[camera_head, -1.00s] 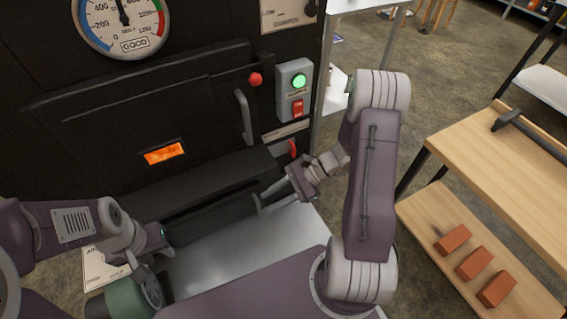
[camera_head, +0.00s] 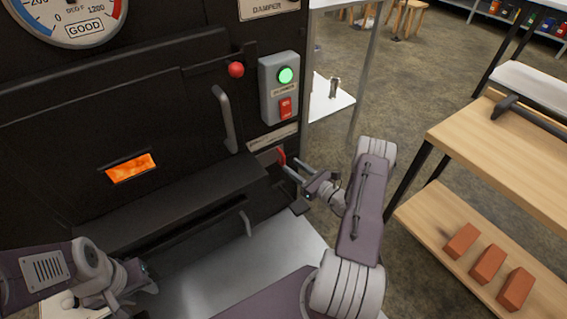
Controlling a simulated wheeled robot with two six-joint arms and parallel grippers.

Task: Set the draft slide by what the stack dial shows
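The stack dial (camera_head: 82,15) is at the top left, cut off by the frame edge, and its needle is out of view. A small red handle (camera_head: 281,156) sits low on the right of the black evaporator front, below a pale label plate; it appears to be the draft slide's handle. My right gripper (camera_head: 294,169) is at this handle with its fingers apart; whether they touch it or lie around it I cannot tell. My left gripper (camera_head: 148,279) is at the lower left, away from the front, and its fingers are not clear.
A grey switch box (camera_head: 279,88) with a lit green button and a red switch is above the handle. A door handle (camera_head: 224,119), a red knob (camera_head: 236,69) and a glowing window (camera_head: 131,168) are on the front. A wooden bench (camera_head: 500,150) with bricks stands right.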

